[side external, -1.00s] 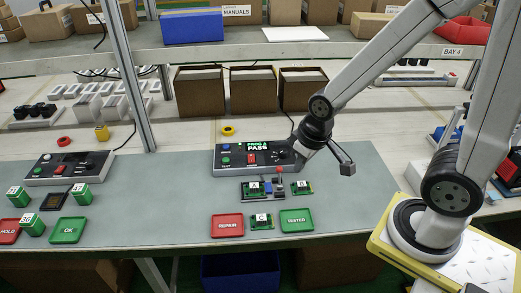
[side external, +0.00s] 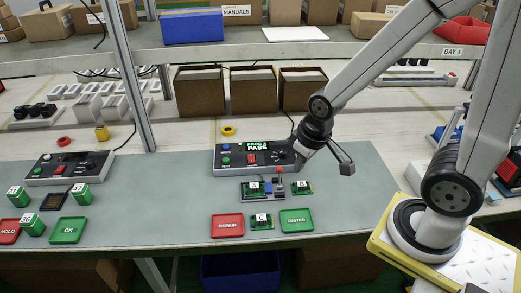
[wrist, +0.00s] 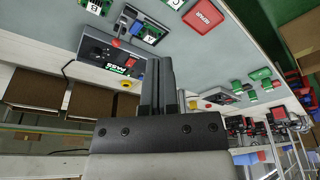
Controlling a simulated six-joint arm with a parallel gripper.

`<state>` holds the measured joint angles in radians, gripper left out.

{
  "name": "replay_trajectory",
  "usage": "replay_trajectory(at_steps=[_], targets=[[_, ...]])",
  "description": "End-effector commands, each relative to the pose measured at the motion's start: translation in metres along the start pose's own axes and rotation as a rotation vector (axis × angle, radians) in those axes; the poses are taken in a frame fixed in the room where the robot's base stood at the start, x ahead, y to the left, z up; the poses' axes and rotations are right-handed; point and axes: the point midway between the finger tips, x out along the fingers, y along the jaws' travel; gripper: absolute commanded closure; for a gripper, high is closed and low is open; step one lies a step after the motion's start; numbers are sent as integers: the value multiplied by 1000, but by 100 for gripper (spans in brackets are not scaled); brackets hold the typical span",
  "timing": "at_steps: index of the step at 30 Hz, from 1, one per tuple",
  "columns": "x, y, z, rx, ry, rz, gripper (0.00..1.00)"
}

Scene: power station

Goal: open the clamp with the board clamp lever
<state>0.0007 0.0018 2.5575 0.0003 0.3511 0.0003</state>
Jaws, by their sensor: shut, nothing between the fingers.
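The board clamp (side external: 246,196) sits on the grey mat in front of the programmer console, with a green board labelled A (side external: 262,187) in it. Its lever has a red knob (side external: 279,168) that stands up at the clamp's back right. In the wrist view the clamp (wrist: 126,20), board A (wrist: 150,36) and red knob (wrist: 116,43) lie beyond my fingertips. My gripper (wrist: 157,62) is shut and empty. In the side view it (side external: 291,160) is at the console's right end, close to the knob. I cannot tell whether it touches the lever.
The console (side external: 228,159) shows "PROG A PASS". Another small board (side external: 303,187) lies right of the clamp and one (side external: 262,221) lies in front, between the red REPAIR tray (side external: 227,226) and green TESTED tray (side external: 297,221). A second console (side external: 68,168) stands left. The mat's right side is clear.

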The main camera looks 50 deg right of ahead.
Motion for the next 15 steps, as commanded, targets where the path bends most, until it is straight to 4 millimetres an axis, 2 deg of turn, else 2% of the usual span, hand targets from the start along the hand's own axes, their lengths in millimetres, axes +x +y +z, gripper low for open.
replay_trajectory(at_steps=[8, 15], targets=[[5, 7, -15, 44, -22, 2, 100], [18, 24, -45, 137, -68, 5, 100]])
